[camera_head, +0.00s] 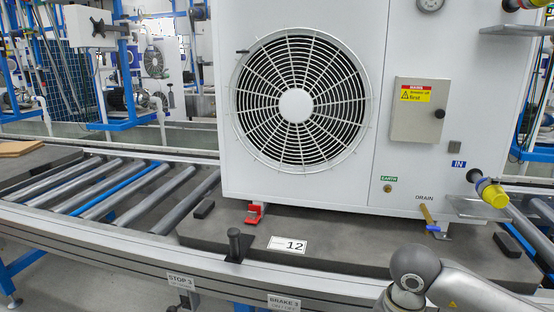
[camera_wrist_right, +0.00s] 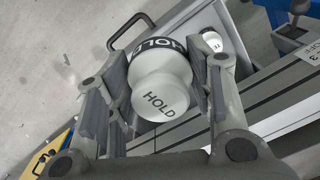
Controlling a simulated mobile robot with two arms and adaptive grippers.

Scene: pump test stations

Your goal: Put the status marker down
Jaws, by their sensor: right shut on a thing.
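The status marker (camera_wrist_right: 160,98) is a white, rounded piece with a black band, and the word HOLD shows on both its white face and its band. In the right wrist view it sits between the fingers of my right gripper (camera_wrist_right: 168,76), which is shut on it. The marker is above the conveyor's edge rail and the floor. In the head view only part of my right arm shows at the lower right; its gripper and the marker are out of that picture. My left gripper is in neither view.
A large white fan unit (camera_head: 297,195) stands on a dark pallet (camera_head: 350,240) labelled 12. A black post (camera_head: 234,244) rises at the pallet's front edge. Bare rollers (camera_head: 120,190) lie to the left. The front rail carries STOP 3 (camera_head: 181,281) and BRAKE 3 (camera_head: 284,302) labels.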

